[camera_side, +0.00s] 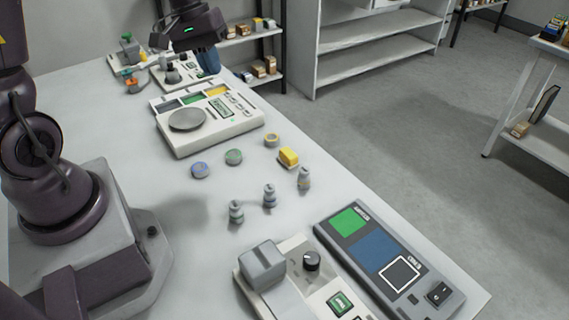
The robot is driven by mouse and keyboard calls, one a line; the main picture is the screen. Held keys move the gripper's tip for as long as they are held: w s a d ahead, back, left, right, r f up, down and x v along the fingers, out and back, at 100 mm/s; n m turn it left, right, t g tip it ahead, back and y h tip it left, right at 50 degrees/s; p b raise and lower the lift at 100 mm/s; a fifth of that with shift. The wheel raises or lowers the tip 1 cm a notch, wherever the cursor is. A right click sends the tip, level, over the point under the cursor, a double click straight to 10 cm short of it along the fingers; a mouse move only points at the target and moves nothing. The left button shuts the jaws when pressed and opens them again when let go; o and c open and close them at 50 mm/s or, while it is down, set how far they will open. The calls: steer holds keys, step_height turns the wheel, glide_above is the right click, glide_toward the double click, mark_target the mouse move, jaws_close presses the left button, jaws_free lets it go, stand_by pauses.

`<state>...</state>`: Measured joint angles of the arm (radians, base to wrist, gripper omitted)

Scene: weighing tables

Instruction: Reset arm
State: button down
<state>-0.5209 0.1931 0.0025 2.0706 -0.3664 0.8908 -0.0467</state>
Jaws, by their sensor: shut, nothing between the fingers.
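My gripper (208,62) is at the far end of the white table, at the upper left of the view. It points down beside a white panel with a dark knob (172,74). The fingers are small and partly shaded here. They look shut, with nothing seen between them.
A scale with a round pan (187,119) stands mid-table. A control box (290,275) and coloured-pad panel (385,262) fill the front.

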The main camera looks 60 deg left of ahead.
steer(key=s+d+r+m+t+y, duration=0.2)
steer(key=s+d+r+m+t, duration=0.1)
steer(key=s+d+r+m, duration=0.6)
steer(key=s+d+r, duration=0.1)
steer(key=s+d, duration=0.2)
steer(key=shift+d+r+t+y, duration=0.3)
steer(key=shift+d+r+t, duration=0.05)
steer(key=shift+t, duration=0.05)
